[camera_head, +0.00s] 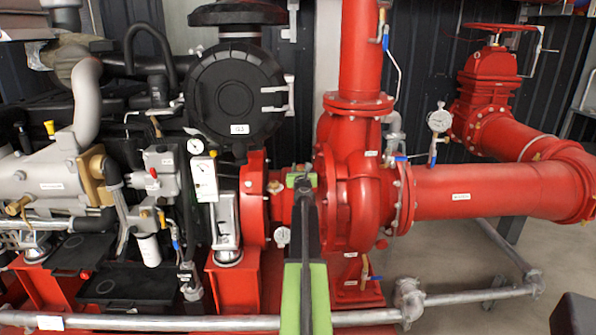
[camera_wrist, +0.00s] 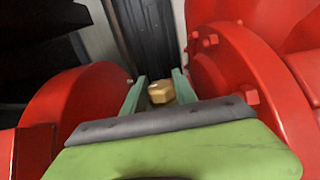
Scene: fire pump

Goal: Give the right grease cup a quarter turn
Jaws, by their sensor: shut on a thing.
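My gripper (camera_wrist: 160,90) is at the red shaft housing between the engine and the pump, with its two pale green fingers on either side of a brass grease cup (camera_wrist: 161,92). It is shut on this cup. The cup's faceted brass top shows between the fingertips; its lower part is hidden. In the head view my gripper (camera_head: 302,180) is seen from behind, over the housing, and hides the cup. I cannot tell from these frames how far the cup is turned.
The red pump casing (camera_head: 355,190) stands close on the right of my gripper, with bolt heads near it. A red round flange (camera_head: 254,205) is close on the left. A small gauge (camera_head: 282,237) hangs below left. A grey pipe (camera_head: 370,317) runs low across the front.

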